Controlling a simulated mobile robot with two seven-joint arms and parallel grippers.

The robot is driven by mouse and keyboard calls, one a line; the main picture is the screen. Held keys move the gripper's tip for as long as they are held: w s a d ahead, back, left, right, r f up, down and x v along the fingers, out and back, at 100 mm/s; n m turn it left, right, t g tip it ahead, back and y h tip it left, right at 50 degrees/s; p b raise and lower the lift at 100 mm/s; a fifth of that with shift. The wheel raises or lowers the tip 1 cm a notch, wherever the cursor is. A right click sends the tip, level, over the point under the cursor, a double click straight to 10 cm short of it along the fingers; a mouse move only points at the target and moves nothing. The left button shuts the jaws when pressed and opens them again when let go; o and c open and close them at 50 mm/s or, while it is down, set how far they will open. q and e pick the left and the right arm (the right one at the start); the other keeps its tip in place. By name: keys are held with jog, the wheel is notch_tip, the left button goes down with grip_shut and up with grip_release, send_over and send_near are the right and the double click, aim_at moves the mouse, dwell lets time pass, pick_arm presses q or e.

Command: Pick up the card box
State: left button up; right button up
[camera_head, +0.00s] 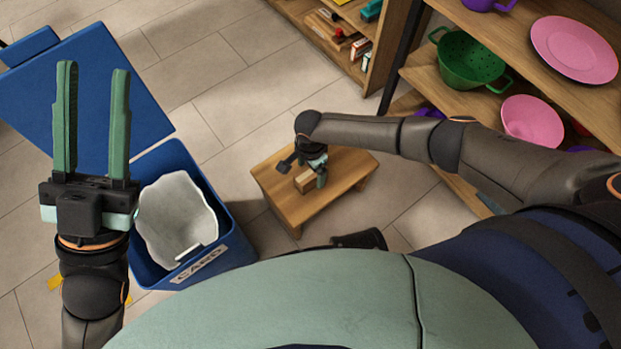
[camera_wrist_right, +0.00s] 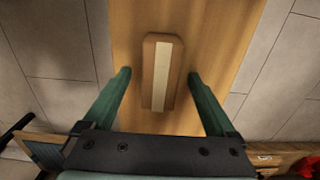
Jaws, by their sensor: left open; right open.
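The card box (camera_head: 304,183) is a small brown box lying on a low wooden table, partly hidden by my right gripper in the head view. In the right wrist view the card box (camera_wrist_right: 161,70) is long and narrow, with a pale strip along its top. My right gripper (camera_head: 311,172) is over the table at the box. In the right wrist view its open fingers (camera_wrist_right: 159,75) show on either side of the box, with gaps between. I cannot tell their exact height. My left gripper (camera_head: 94,70) is open and empty, fingers pointing up the picture, far from the box.
The low wooden table (camera_head: 347,168) is otherwise clear. A blue bin (camera_head: 237,252) labelled CARD, with a white liner (camera_head: 176,222) and open blue lid (camera_head: 105,85), stands left. Shelves at right hold a green colander (camera_head: 470,62) and pink plates (camera_head: 574,48). Tiled floor lies between.

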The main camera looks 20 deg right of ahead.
notch_tip(320, 180, down, 2)
jog(key=shift+f+b, duration=0.25)
jog(key=shift+b, duration=0.3)
pick_arm(q)
notch_tip(320, 180, down, 2)
jog(key=shift+w+d+f, duration=0.1)
pick_arm(e)
jog(key=shift+c, duration=0.2)
jog(key=c, duration=1.4)
jog(key=shift+r, duration=0.15)
